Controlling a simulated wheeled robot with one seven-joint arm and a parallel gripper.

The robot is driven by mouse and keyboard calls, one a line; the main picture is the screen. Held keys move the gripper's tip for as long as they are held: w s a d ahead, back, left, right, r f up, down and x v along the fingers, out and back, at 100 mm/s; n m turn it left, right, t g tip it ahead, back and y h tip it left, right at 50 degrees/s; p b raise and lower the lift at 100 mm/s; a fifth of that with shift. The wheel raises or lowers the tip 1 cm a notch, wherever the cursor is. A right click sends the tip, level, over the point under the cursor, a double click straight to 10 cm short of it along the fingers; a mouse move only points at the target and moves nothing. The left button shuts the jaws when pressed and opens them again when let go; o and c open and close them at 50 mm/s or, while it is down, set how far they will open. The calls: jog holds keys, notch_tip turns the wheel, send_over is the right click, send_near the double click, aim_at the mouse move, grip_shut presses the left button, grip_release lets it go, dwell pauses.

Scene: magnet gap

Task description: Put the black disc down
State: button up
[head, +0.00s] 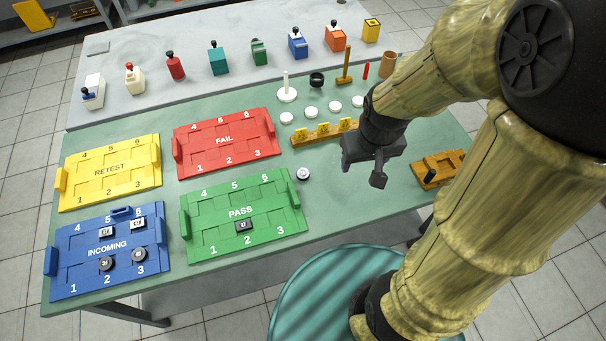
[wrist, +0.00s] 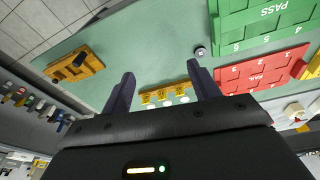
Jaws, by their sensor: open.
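My gripper (head: 365,168) is open and empty, above the bare green mat to the right of the green PASS tray (head: 296,195). In the wrist view its two fingers (wrist: 160,74) stand apart with nothing between them. Two round black discs (head: 106,263) (head: 138,254) lie in the blue INCOMING tray (head: 62,283), around slots 2 and 3. A small round piece (head: 303,174) with a pale top lies on the mat beside the PASS tray; it also shows in the wrist view (wrist: 200,51), with a dark side. I cannot tell which piece is the task's disc.
A black square piece (head: 243,225) lies in PASS slot 2. Two pale-topped square pieces (head: 106,232) (head: 137,223) lie in INCOMING. A red FAIL tray (head: 270,130), yellow RETEST tray (head: 70,198), wooden strip (head: 310,137) with yellow tags and wooden block (head: 437,170) surround the clear mat.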

jog(key=w+a+f+n+h+b, duration=0.2)
jog(key=a+f+n, duration=0.2)
jog(key=a+n, duration=0.3)
jog(key=w+a+f+n+t+h+b, duration=0.1)
jog(key=w+a+f+n+h+b, duration=0.1)
jog(key=a+n, duration=0.5)
jog(key=w+a+f+n+t+h+b, duration=0.1)
jog(key=a+f+n+h, duration=0.3)
jog(key=a+n, duration=0.4)
jog(key=a+f+b, duration=0.1)
jog(key=a, duration=0.2)
jog(key=shift+w+f+b, duration=0.3)
jog(key=shift+w, duration=0.1)
send_near(302, 173)
jog(key=shift+d+f+b, duration=0.35)
jog(key=shift+d+f, duration=0.45)
jog(key=shift+f, duration=0.1)
jog(key=shift+w+d+f, duration=0.1)
jog(key=shift+d+f, duration=0.05)
jog(key=x, duration=0.5)
jog(key=shift+w, duration=0.35)
